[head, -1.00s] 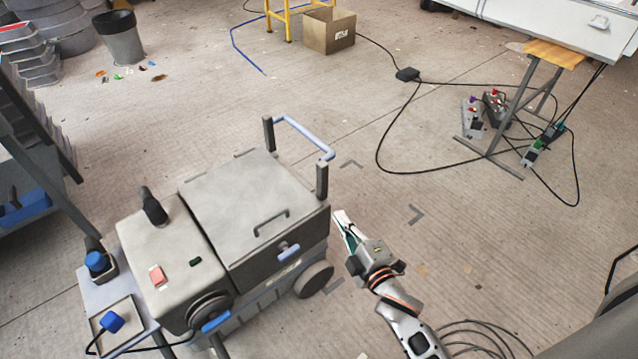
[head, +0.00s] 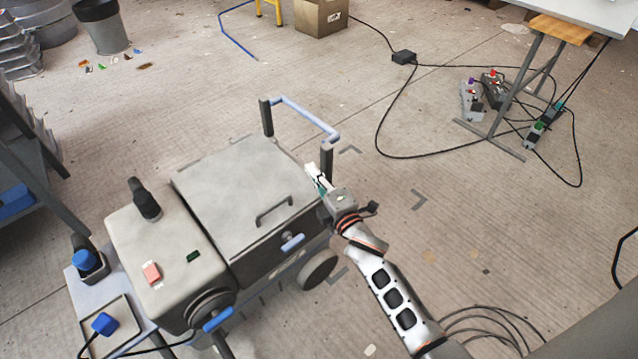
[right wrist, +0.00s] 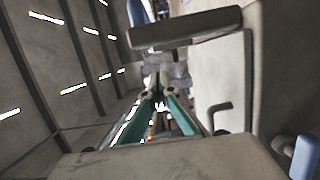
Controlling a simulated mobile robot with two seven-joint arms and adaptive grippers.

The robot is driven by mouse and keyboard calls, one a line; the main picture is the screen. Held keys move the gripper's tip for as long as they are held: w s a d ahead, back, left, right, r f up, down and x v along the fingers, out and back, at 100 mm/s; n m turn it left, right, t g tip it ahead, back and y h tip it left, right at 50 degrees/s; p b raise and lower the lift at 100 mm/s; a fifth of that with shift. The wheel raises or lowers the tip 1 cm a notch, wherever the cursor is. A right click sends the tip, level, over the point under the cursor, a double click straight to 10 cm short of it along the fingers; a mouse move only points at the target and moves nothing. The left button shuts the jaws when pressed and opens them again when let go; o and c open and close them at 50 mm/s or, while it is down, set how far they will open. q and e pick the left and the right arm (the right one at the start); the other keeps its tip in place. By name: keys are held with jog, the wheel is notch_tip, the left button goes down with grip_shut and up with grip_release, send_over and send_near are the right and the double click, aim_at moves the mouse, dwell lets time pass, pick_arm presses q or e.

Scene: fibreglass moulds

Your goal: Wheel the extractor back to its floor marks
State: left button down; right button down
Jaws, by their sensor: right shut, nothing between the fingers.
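The extractor (head: 235,200), a grey wheeled box with a flat lid, stands left of centre in the head view. Its light blue push handle (head: 305,118) spans two dark posts at the far end. Dark angled floor marks (head: 418,199) lie to its right; another (head: 349,150) lies just beyond the near post, and one (head: 337,275) shows beside the wheel (head: 318,270). My right gripper (head: 313,172) is shut and empty close to the near post (head: 326,163); contact cannot be told. Its teal fingers (right wrist: 156,105) show in the right wrist view, with a dark post (right wrist: 185,28) ahead. My left gripper is out of view.
A black cable with a small box (head: 404,57) loops across the floor towards a bench leg (head: 515,90) and several pedal-like units (head: 472,100). A cardboard box (head: 320,17) and a bin (head: 102,27) stand at the back. Open floor lies right of the extractor.

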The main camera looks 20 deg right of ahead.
aim_at(325, 166)
jog(key=d, duration=0.3)
jog(key=shift+w+d, duration=0.1)
jog(key=shift+w, duration=0.25)
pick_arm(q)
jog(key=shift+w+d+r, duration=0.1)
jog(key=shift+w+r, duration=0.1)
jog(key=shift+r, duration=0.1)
pick_arm(e)
jog(key=shift+w+d, duration=0.1)
jog(key=shift+d, duration=0.05)
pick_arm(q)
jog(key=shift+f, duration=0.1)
